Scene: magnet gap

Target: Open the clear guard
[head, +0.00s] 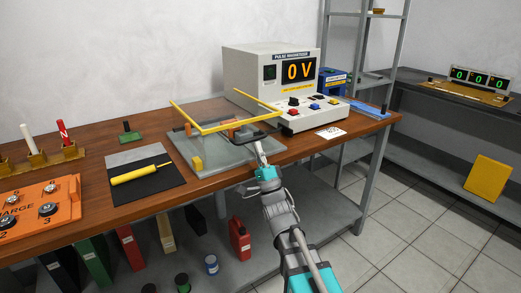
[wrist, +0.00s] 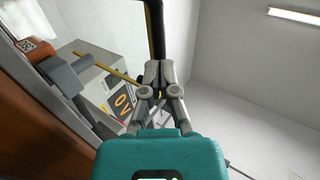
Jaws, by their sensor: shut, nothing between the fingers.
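The clear guard (head: 203,131) is a see-through panel with yellow edge bars, over the left part of the bench beside the grey magnetiser. Its front yellow bar stands above the bench top; its exact tilt is hard to tell. A black handle (head: 248,141) sits at its front right, and a black bar shows at the top of the wrist view (wrist: 154,30). My gripper (head: 259,141) is shut and empty, at the handle; it also shows in the wrist view (wrist: 158,72). Its fingertips are close to the black bar; contact cannot be told.
The pulse magnetiser (head: 245,72) reads 0 V behind the guard. A yellow tool (head: 135,176) lies on a black mat to the left, near an orange charge box (head: 35,205). Open floor (head: 400,240) lies right.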

